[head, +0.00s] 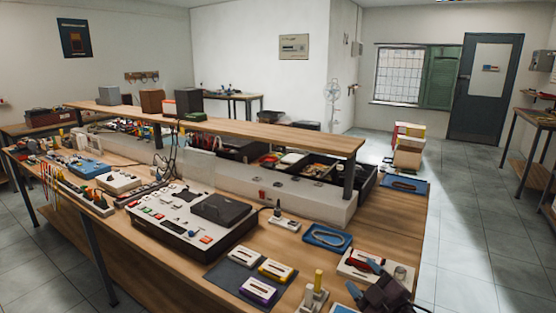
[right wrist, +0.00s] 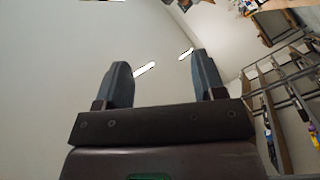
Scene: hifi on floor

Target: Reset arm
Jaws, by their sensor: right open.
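My right gripper (head: 364,279) shows at the bottom right of the head view, in front of the near right corner of the workbench (head: 395,225). In the right wrist view its two dark fingers (right wrist: 160,68) stand wide apart with nothing between them. Behind them is mostly plain pale wall. In the head view the gripper partly covers a pale tray (head: 400,272) with a red-handled tool. I cannot tell whether it touches the tray. My left gripper is in neither view.
The bench holds a white and black console (head: 170,232), a dark mat (head: 232,287) with several small coloured blocks, and a blue tray (head: 327,237). A raised shelf (head: 270,135) runs along it. Tiled floor (head: 480,235) lies clear to the right, before another table (head: 533,119).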

